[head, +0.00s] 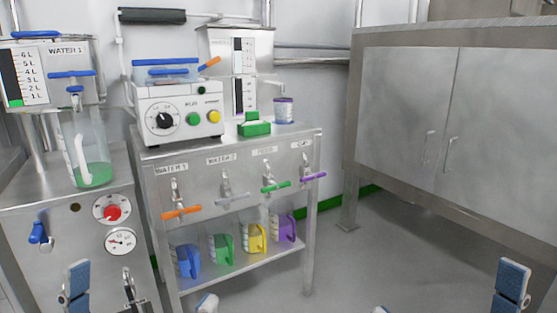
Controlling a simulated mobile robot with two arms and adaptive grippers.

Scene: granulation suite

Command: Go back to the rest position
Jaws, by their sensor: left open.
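My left gripper (142,287) shows at the bottom left edge. Its blue-padded finger and a pale fingertip stand wide apart with nothing held between them. My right gripper (446,289) shows at the bottom right edge, with one blue-padded finger and the pale tip of the other far apart and nothing between them. The rest of both grippers and the arms is cut off by the lower edge. Both appear in front of the equipment, apart from it.
A steel bench (230,183) with several labelled taps carries a white control box (180,113). Coloured jugs stand on its lower shelf (240,275). A clear jug (85,150) with green liquid stands on the left cabinet (60,210). A steel cupboard (400,110) is at right. The middle floor (400,245) is clear.

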